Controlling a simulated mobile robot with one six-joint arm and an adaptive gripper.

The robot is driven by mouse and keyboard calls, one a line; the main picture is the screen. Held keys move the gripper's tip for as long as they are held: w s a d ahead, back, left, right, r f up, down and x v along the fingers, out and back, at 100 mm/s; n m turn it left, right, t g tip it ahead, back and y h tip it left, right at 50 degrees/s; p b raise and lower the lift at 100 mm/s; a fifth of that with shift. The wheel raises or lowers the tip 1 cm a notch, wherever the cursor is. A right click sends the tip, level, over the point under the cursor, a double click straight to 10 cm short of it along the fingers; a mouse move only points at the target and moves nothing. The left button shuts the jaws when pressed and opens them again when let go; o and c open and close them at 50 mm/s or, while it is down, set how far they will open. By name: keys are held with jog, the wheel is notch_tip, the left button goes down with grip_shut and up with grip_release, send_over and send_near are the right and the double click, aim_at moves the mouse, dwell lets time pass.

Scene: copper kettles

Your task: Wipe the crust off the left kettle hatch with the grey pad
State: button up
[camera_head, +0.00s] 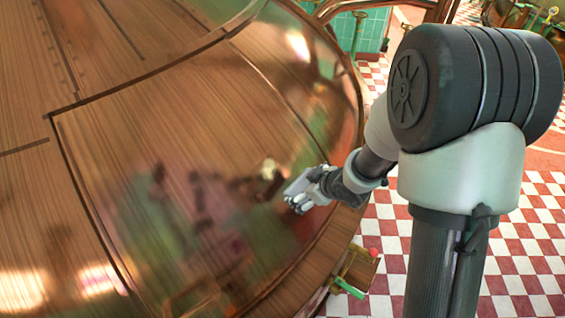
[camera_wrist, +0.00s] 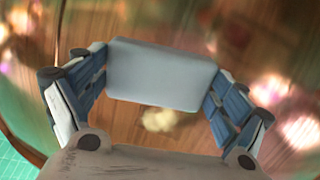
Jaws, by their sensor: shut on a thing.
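My gripper (camera_wrist: 162,70) is shut on the grey pad (camera_wrist: 150,88), its blue-lined fingers gripping the pad's two ends. In the head view my gripper (camera_head: 298,198) is small, close in front of a big shiny copper kettle (camera_head: 130,130); whether the pad touches the metal is unclear. A seam-edged panel of the kettle may be the hatch, but I cannot tell for sure. A pale cream patch, likely the crust (camera_wrist: 158,121), shows just below the pad in the wrist view. A pale spot also shows up and left of my gripper in the head view.
The kettle's curved side fills the left and middle of the head view. A small wooden stand (camera_head: 358,268) with a green-handled thing (camera_head: 349,288) and a red knob is low beside the kettle. Red-and-white checkered floor (camera_head: 520,215) lies open at right.

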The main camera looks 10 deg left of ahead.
aim_at(276, 164)
jog(key=s+a+r+n+y+p, duration=0.35)
jog(key=a+r, duration=0.25)
jog(key=r, duration=0.2)
jog(key=shift+n+g, duration=0.25)
jog(key=shift+g, duration=0.05)
jog(key=shift+w+b+x, duration=0.1)
jog(key=shift+b+x, duration=1.15)
jog(key=shift+x, duration=0.45)
jog(key=shift+w+b+x, duration=0.15)
jog(key=shift+b+x, duration=1.05)
jog(key=shift+x, duration=0.5)
jog(key=shift+b+x, duration=0.4)
jog(key=shift+x, duration=0.5)
jog(key=shift+r, duration=0.15)
jog(key=shift+w+d+r+p, duration=0.1)
jog(key=shift+w+d+p, duration=0.25)
jog(key=shift+w+p, duration=0.3)
jog(key=shift+w+d+r+p, duration=0.1)
jog(key=shift+w+d+p, duration=0.3)
jog(key=shift+w+p, duration=0.2)
jog(key=shift+w+d+f+p, duration=0.15)
jog(key=shift+w+d+p, duration=0.45)
jog(key=shift+w+p, duration=0.35)
jog(key=shift+w+d+f+p, duration=0.1)
jog(key=shift+w+d+p, duration=0.5)
jog(key=shift+w+p, duration=0.3)
